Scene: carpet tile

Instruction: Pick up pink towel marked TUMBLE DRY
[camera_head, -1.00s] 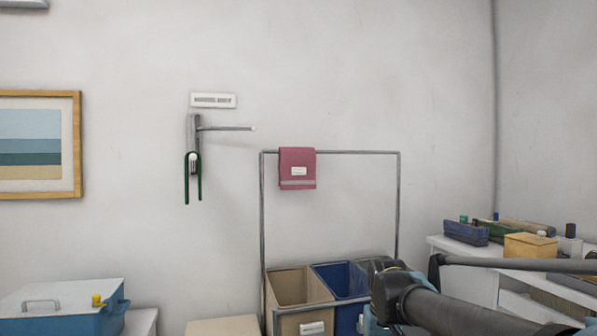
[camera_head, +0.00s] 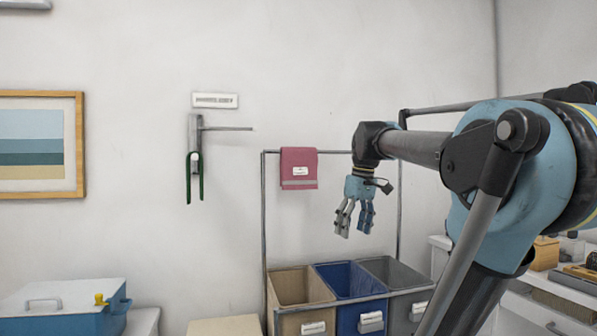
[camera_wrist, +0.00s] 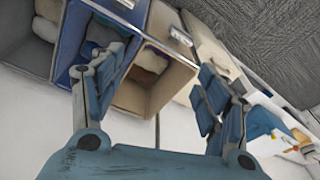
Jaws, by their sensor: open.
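The pink towel (camera_head: 299,161) hangs folded over the left part of the top bar of a metal rack, with a small white label on its front. The label's writing is too small to read. My gripper (camera_head: 354,222) is open and empty, pointing down, to the right of the towel and lower than it. In the wrist view my gripper's fingers (camera_wrist: 160,95) are spread apart above the bins, with nothing between them. The towel does not show in the wrist view.
The rack (camera_head: 264,215) holds a beige bin (camera_head: 300,317), a blue bin (camera_head: 371,318) and a grey bin (camera_head: 410,305) below its bar. A wall hook (camera_head: 195,140) with a green loop is to the left. A blue box (camera_head: 60,310) stands lower left.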

